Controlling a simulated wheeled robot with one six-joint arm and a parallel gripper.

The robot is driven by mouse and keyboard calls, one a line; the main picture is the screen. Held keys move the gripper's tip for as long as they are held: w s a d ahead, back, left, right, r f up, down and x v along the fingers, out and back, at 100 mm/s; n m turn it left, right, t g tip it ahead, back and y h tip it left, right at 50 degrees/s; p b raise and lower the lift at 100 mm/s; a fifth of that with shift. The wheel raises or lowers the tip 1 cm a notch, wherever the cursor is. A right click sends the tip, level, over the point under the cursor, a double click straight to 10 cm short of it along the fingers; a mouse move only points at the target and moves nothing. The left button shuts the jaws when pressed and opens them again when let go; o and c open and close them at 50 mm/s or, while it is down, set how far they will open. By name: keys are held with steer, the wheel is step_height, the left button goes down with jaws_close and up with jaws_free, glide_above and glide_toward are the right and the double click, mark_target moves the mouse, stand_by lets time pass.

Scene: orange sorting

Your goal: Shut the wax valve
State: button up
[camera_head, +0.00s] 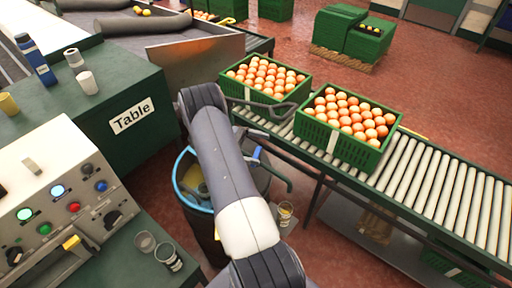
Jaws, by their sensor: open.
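A blue lever-like handle (256,156) shows beside my arm at a drum with a light blue rim (180,178). It may be the wax valve, but no label shows and my arm hides part of it. My arm reaches up from the bottom middle and bends above the drum.
A control panel (45,180) with coloured buttons and a yellow lever (72,242) stands at left. A green table (110,85) holds bottles and cups. Two green orange crates (345,152) sit on a roller conveyor (440,185). A small cup (286,212) stands near the drum.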

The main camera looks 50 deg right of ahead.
mark_target(256, 155)
step_height(256, 155, up, 6)
steer(key=p, duration=0.5)
